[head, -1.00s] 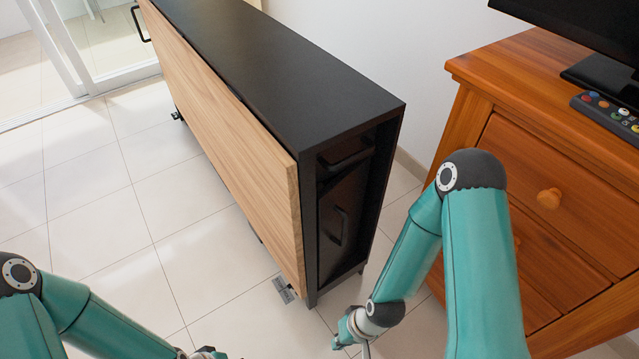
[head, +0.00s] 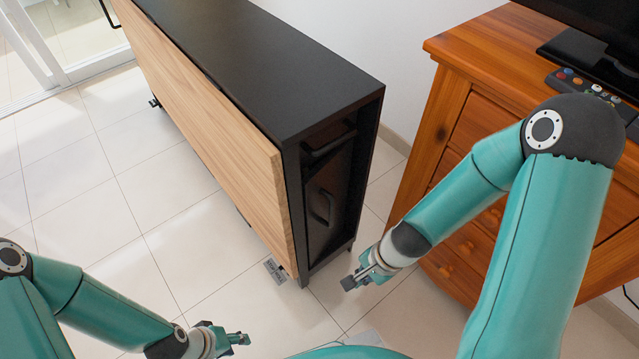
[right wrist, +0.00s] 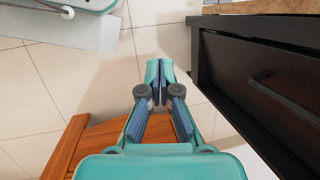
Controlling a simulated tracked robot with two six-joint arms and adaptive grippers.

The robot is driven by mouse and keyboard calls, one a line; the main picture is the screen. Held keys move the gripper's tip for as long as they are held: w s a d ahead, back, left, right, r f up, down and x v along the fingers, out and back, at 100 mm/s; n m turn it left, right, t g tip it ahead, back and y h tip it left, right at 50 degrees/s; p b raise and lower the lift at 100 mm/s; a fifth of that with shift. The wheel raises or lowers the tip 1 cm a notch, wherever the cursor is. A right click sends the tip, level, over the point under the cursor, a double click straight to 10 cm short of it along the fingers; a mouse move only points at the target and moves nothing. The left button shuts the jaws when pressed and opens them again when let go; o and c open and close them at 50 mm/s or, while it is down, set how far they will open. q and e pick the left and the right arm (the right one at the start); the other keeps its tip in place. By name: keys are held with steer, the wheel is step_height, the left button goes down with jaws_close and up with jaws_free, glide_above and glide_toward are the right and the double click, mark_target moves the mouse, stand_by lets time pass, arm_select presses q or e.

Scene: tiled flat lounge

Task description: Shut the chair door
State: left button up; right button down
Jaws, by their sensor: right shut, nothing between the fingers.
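A black cabinet (head: 270,65) with a light wood side panel (head: 205,130) stands in the middle of the head view. Its narrow near end shows a recess with a dark inner panel (head: 335,200) carrying a black bar handle (head: 322,207), and another black handle (head: 330,145) above. I cannot tell which panel is the chair door or how far it stands open. My right gripper (head: 360,279) is shut and empty, low and just right of that end, apart from it. The right wrist view shows its closed fingers (right wrist: 160,85) and a handled dark panel (right wrist: 265,65) to their right. My left gripper (head: 235,339) is low, left of the cabinet's near corner; its jaw state is unclear.
My right arm reaches in front of the chest. Tiled floor (head: 90,200) left of the cabinet is clear. A glass sliding door (head: 60,40) is at back left.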

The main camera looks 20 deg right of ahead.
step_height(320, 180, up, 10)
steer(key=w+d+f+m+t+y+p, duration=0.1)
steer(key=w+m+t, duration=0.15)
steer(key=m, duration=0.45)
steer(key=m+t+p, duration=0.1)
steer(key=m+t, duration=0.3)
steer(key=m, duration=0.4)
glide_toward(311, 191)
steer(key=shift+y, duration=0.4)
steer(key=b+x, duration=0.1)
steer(key=b, duration=0.1)
steer(key=b+x, duration=0.2)
steer(key=f+b+x, duration=0.1)
steer(key=x, duration=0.1)
steer(key=shift+s+d+b, duration=0.3)
steer(key=shift+d+b, duration=0.05)
steer(key=shift+b, duration=0.05)
steer(key=shift+w+a+r, duration=0.1)
steer(key=shift+w+a, duration=0.3)
steer(key=shift+w, duration=0.25)
